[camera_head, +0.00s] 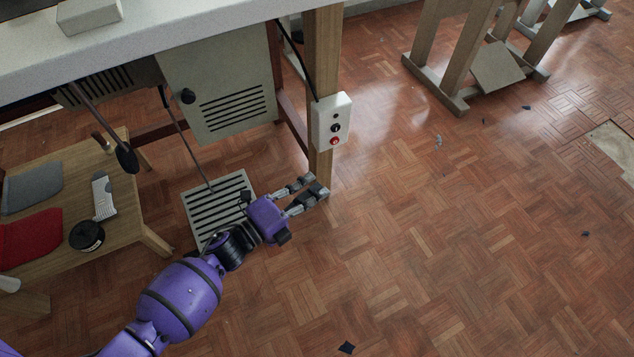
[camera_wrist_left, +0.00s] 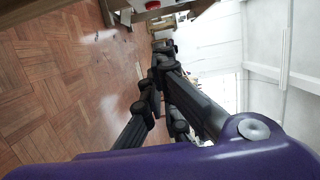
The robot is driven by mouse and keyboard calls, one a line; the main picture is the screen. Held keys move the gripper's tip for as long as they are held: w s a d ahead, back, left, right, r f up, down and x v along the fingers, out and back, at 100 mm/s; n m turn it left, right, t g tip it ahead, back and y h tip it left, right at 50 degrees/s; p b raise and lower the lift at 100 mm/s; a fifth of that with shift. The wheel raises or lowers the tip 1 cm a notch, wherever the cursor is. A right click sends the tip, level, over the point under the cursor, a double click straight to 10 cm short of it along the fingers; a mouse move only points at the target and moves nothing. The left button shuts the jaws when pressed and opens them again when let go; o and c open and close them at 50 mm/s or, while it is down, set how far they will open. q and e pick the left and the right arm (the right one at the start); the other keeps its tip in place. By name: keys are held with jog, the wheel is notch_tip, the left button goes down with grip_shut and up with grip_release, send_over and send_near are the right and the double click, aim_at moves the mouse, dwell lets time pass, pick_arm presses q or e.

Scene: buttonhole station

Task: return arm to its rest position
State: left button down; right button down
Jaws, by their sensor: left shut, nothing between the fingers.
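My left arm (camera_head: 181,299) is purple and reaches in from the lower left in the head view. Its gripper (camera_head: 318,187) is beside the foot of the wooden table leg, below the switch box, and it holds nothing. In the left wrist view the dark fingers (camera_wrist_left: 158,75) show close together, with parquet floor on one side and a pale wall on the other. I cannot tell whether the gripper touches the leg. My right gripper is in neither view.
A white switch box (camera_head: 332,121) with a red button is on the wooden leg (camera_head: 324,50). A slatted pedal (camera_head: 232,186) lies beneath the worktable (camera_head: 190,30). A low wooden bench (camera_head: 128,205) carries cloths and small items at left. The floor (camera_head: 470,240) at right is mostly clear.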

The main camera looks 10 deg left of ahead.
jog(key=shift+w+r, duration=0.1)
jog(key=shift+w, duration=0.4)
